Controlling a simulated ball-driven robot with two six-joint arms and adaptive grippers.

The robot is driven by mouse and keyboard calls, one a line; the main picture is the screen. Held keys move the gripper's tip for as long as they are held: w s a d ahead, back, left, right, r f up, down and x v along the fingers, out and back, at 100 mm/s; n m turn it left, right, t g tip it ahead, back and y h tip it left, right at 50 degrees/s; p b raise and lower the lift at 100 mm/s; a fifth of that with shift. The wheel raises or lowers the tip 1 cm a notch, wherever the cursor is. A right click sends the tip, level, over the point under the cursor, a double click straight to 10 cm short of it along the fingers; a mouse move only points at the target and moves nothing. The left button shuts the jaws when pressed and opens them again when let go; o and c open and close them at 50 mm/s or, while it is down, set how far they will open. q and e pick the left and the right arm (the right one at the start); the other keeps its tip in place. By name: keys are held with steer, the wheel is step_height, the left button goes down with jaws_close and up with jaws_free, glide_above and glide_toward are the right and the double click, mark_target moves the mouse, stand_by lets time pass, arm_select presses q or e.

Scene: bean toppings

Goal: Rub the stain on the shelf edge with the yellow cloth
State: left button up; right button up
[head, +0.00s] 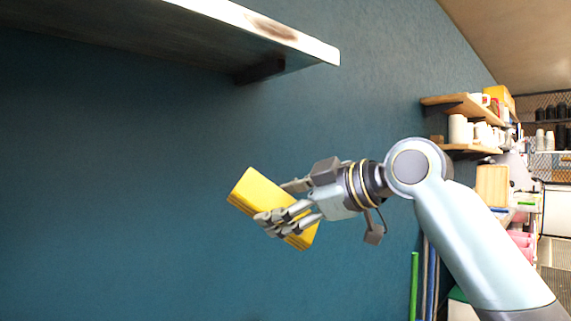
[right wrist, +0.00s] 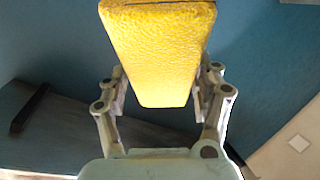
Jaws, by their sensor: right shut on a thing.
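The yellow cloth (head: 262,187) is a thick folded block, tilted, in the middle of the head view. My right gripper (head: 287,208) is shut on it, with fingers on both sides. The right wrist view shows the cloth (right wrist: 160,50) between the fingers of the gripper (right wrist: 160,100). The brown stain (head: 272,27) is on the pale front edge of the shelf (head: 315,46), at the upper left. The cloth is below the stain and clearly apart from it. My left gripper is not in view.
A dark bracket (head: 260,71) sits under the shelf near its right end. The teal wall (head: 120,190) is bare below the shelf. Wooden shelves (head: 465,108) with white containers (head: 458,129) stand at the right. A green pole (head: 414,285) stands low at the right.

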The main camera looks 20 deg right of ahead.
step_height(320, 180, up, 18)
steer(key=s+n+t+y+p, duration=0.1)
steer(key=n+t+y+p, duration=0.1)
steer(key=t+y+p, duration=0.1)
steer(key=n+t+y+p, duration=0.1)
steer(key=y+p, duration=0.1)
glide_toward(239, 12)
steer(key=s+a+r, duration=0.1)
steer(key=s+r, duration=0.1)
steer(key=shift+w+a+f+p, duration=0.15)
steer(key=shift+w+a, duration=0.2)
steer(key=shift+w, duration=0.5)
steer(key=shift+w+a+p, duration=0.15)
steer(key=shift+w+a, duration=0.2)
steer(key=shift+w, duration=0.5)
steer(key=shift+w+a+f+p, duration=0.15)
steer(key=shift+w+a, duration=0.2)
steer(key=shift+w, duration=0.5)
steer(key=shift+w+a, duration=0.25)
steer(key=shift+w, duration=0.65)
